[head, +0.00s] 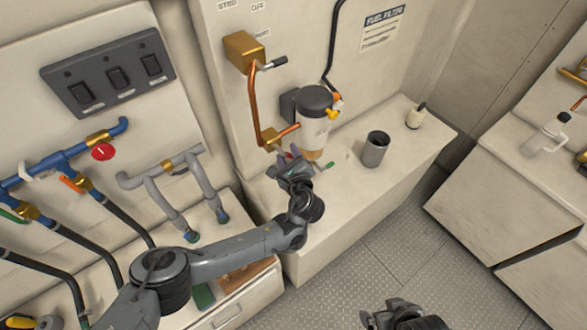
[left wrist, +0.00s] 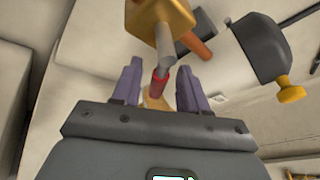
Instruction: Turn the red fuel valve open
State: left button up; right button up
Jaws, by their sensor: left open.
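The fuel valve has a brass body (left wrist: 160,18) in the left wrist view, with a grey lever ending in a red grip (left wrist: 159,82). In the head view its brass body (head: 269,136) sits at the foot of a copper pipe, and the lever is mostly hidden by my left gripper (head: 292,162). In the left wrist view, my left gripper (left wrist: 160,85) is open, with the red grip between its two purple-grey fingers and not clamped. My right gripper (head: 398,316) is at the bottom edge of the head view, partly cut off; its jaws are unclear.
A fuel filter (head: 313,120) with a yellow knob stands just right of the valve. A grey cup (head: 375,149) and a small pale bottle (head: 415,117) stand on the bench. Blue pipes with a round red handle (head: 103,152) are at left.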

pick_arm(q)
jog(key=p+v, duration=0.1)
jog(key=v, duration=0.7)
jog(key=shift+s, duration=0.25)
